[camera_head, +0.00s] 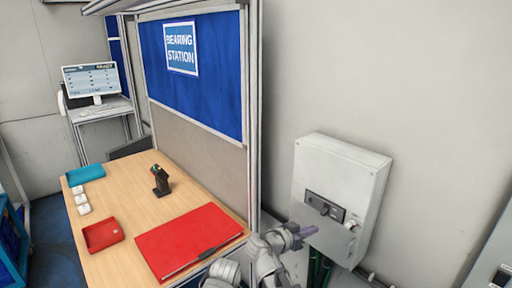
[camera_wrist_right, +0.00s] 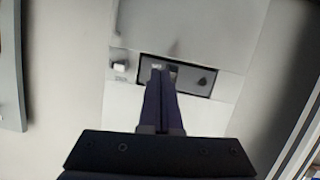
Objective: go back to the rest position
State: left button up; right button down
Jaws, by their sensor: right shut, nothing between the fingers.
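My right gripper (camera_head: 308,231) is at the lower right of the head view, in front of the white wall box. In the right wrist view its two dark fingers (camera_wrist_right: 162,78) lie together, shut and empty. They point toward the dark panel (camera_wrist_right: 190,76) of the white box (camera_wrist_right: 185,30); whether they touch it I cannot tell. The box (camera_head: 335,175) has a dark panel with a switch (camera_head: 325,206) in the head view. My left gripper is not in view.
A wooden table (camera_head: 125,262) at the left bears a black scanner (camera_head: 160,182), a red folder (camera_head: 190,238), a red tray (camera_head: 103,234), a blue tray (camera_head: 86,174) and several small white boxes (camera_head: 82,200). A metal frame post (camera_head: 253,120) stands between table and box. A monitor (camera_head: 91,79) stands behind.

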jog(key=s+f+n+g+y, duration=0.65)
jog(key=s+f, duration=0.35)
jog(key=f, duration=0.3)
pick_arm(q)
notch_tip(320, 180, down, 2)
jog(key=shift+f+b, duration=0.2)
jog(key=shift+b, duration=1)
pick_arm(e)
jog(key=s+a+f+n+g+y, duration=0.1)
jog(key=s+a+f+n+y, duration=0.1)
jog(key=s+a, duration=0.3)
jog(key=s+a+f+n+g+y, duration=0.1)
jog(key=s+a+n, duration=0.3)
jog(key=a, duration=0.6)
jog(key=shift+s+a+f+n+y, duration=0.2)
jog(key=shift+s+f+n+y, duration=0.25)
jog(key=shift+f, duration=0.35)
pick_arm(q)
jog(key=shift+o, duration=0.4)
pick_arm(e)
jog(key=shift+w, duration=0.1)
